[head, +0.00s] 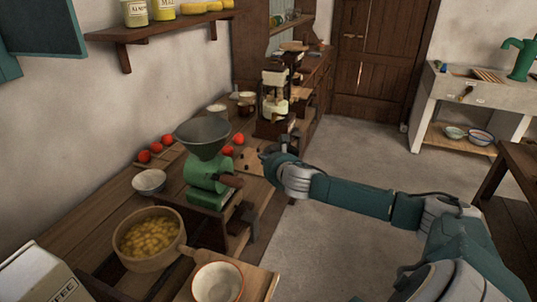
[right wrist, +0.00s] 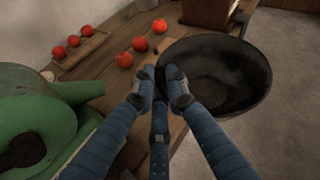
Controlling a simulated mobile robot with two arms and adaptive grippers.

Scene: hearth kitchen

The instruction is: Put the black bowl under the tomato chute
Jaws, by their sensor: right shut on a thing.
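The black bowl (right wrist: 222,78) shows in the right wrist view, to the right of the fingertips. My right gripper (right wrist: 160,88) is shut on its near left rim, and the bowl looks roughly upright. In the head view my right gripper (head: 270,156) is over the counter's right edge, beyond the green hand-cranked machine; the bowl is largely hidden there. The machine (head: 207,180) has a grey hopper (head: 203,136) on top and also shows in the right wrist view (right wrist: 35,125). I cannot clearly make out its chute. My left gripper is not in view.
Several tomatoes (right wrist: 124,60) lie near the bowl, some on a small board. A pot of yellow pieces (head: 148,238), a small white bowl (head: 149,181) and a red-rimmed bowl (head: 217,283) stand nearer. The floor (head: 330,240) right of the counter is clear.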

